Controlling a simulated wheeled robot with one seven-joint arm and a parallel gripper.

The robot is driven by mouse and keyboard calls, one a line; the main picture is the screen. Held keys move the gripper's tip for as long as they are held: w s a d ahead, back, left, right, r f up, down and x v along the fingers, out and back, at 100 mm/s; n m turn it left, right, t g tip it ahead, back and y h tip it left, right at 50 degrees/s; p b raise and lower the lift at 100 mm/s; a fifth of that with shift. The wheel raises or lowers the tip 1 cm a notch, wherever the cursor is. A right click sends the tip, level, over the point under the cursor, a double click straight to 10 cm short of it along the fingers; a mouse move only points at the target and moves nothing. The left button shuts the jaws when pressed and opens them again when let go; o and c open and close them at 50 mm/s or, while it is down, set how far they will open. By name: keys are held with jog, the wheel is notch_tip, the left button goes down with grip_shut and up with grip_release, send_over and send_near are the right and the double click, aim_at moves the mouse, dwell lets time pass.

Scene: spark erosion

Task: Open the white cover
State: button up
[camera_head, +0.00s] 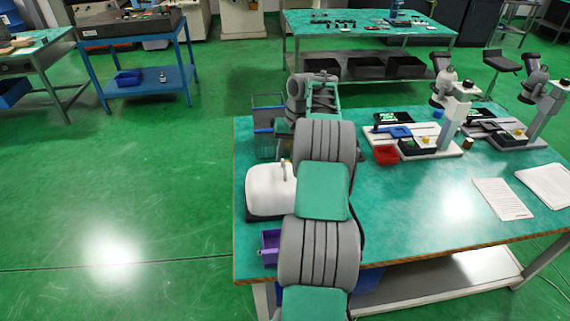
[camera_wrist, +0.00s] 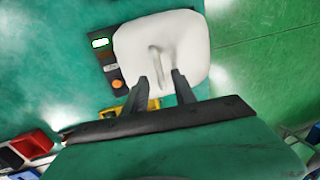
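The white cover (camera_head: 265,192) is a rounded white box-like lid near the left edge of the green table, beside my arm. It sits down on a dark base and has a handle on top. In the wrist view the white cover (camera_wrist: 185,40) shows from above, with its pale handle (camera_wrist: 155,58) near the middle. My gripper (camera_wrist: 161,90) is open and empty. Its two dark fingers are apart, just short of the handle in the picture. I cannot tell its height above the cover. In the head view my arm hides most of the gripper.
The dark base bears a lit green display (camera_wrist: 100,43) and an orange knob (camera_wrist: 117,84). A purple bin (camera_head: 270,247) lies near the table's front-left edge. Microscope-like stands (camera_head: 452,110), a red bin (camera_head: 386,155) and papers (camera_head: 503,198) stand to the right.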

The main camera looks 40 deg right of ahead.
jog(key=shift+w+a+f, duration=0.1)
jog(key=shift+a+f, duration=0.05)
jog(key=shift+f, duration=0.5)
jog(key=shift+c, duration=0.4)
grip_shut()
dwell(0.5)
